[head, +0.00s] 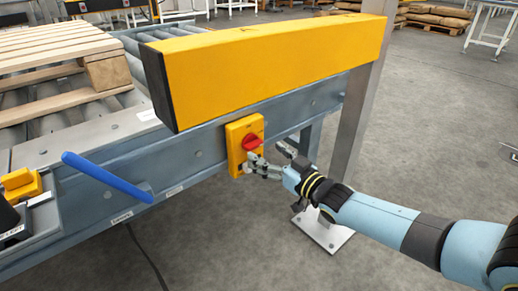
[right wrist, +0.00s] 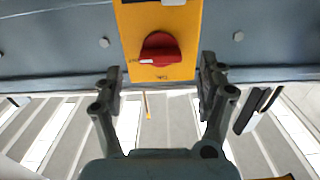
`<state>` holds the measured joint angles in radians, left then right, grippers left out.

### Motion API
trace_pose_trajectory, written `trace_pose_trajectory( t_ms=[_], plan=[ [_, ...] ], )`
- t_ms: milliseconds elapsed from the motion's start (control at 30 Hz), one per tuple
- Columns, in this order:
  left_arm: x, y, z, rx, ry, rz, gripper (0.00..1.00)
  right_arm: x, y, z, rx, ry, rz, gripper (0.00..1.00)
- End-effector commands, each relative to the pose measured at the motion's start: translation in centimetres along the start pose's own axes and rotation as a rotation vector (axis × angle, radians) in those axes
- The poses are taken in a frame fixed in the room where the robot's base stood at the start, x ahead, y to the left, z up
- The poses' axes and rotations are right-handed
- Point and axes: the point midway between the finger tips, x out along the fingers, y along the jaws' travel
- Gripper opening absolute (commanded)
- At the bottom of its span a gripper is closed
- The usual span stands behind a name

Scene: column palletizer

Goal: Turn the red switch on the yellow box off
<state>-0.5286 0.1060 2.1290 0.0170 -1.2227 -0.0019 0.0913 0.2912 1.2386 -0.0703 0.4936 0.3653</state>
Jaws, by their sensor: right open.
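The yellow switch box (head: 240,135) is mounted on the side of the grey conveyor frame. Its red switch (head: 251,142) sticks out from the front in the head view. In the right wrist view the red switch (right wrist: 160,47) is a knob on the yellow box (right wrist: 130,17), with a white mark at its left side. My right gripper (head: 264,165) is just below and in front of the switch. In the right wrist view the right gripper (right wrist: 160,85) is open, its two fingers spread to either side below the knob, with nothing between them. My left gripper is not in view.
A long yellow beam (head: 270,62) runs above the box, beside a grey post (head: 357,125). A blue handle (head: 105,176) sticks out at the left. A wooden pallet (head: 60,55) lies on the conveyor rollers.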

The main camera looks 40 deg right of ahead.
Motion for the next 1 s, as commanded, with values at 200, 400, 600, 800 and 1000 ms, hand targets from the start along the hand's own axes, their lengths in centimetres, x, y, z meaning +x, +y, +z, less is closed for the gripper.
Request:
trace_pose_trajectory(
  t_ms=[200, 400, 600, 800, 1000],
  plan=[
    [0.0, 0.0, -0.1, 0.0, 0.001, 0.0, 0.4, -4.8, 0.0, 0.1, 0.0, -0.002, -0.001, 0.75],
    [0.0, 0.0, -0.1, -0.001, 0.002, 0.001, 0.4, -7.1, 0.0, 0.1, 0.0, -0.002, 0.0, 0.75],
    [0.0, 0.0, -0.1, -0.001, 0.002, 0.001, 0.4, -7.5, 0.0, 0.0, 0.001, 0.0, 0.0, 0.75],
    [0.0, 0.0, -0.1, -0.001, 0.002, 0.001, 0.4, -7.4, 0.0, 0.0, 0.001, 0.0, 0.0, 0.75],
    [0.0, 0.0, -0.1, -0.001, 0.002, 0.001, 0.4, -7.4, 0.0, 0.0, 0.001, 0.0, 0.0, 0.75]
  ],
)
